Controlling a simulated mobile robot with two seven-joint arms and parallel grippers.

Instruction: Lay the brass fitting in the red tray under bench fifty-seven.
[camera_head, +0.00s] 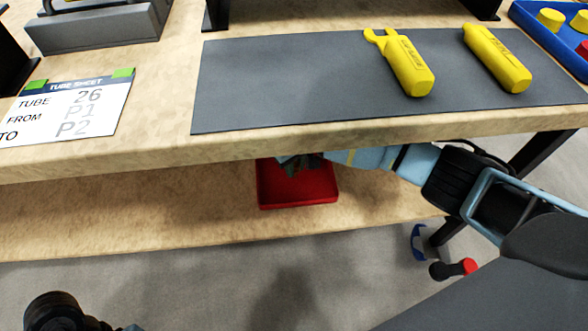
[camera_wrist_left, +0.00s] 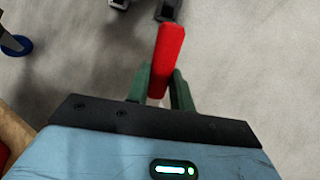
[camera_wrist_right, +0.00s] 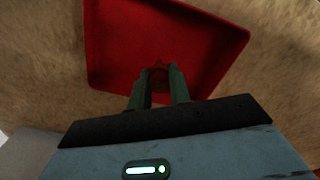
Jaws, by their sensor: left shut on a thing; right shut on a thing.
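The red tray (camera_head: 298,197) sits on the lower shelf under the bench, partly hidden by the benchtop edge. Its floor (camera_wrist_right: 205,35) fills much of the right wrist view. My right gripper (camera_head: 300,165) reaches in under the benchtop over the tray. In the right wrist view its fingers (camera_wrist_right: 159,88) are shut on a small brownish thing, the brass fitting (camera_wrist_right: 160,70), dim in shadow. I cannot tell whether the fitting touches the tray floor. My left gripper (camera_wrist_left: 160,88) is shut on a red bar-like thing (camera_wrist_left: 167,55), above the grey floor.
On the benchtop, a grey mat (camera_head: 290,85) holds two yellow tools (camera_head: 408,66) (camera_head: 497,58). A tube sheet (camera_head: 75,108) lies at left, a blue bin (camera_head: 545,35) at right. The bench leg (camera_head: 535,155) stands near my right arm. The shelf left of the tray is clear.

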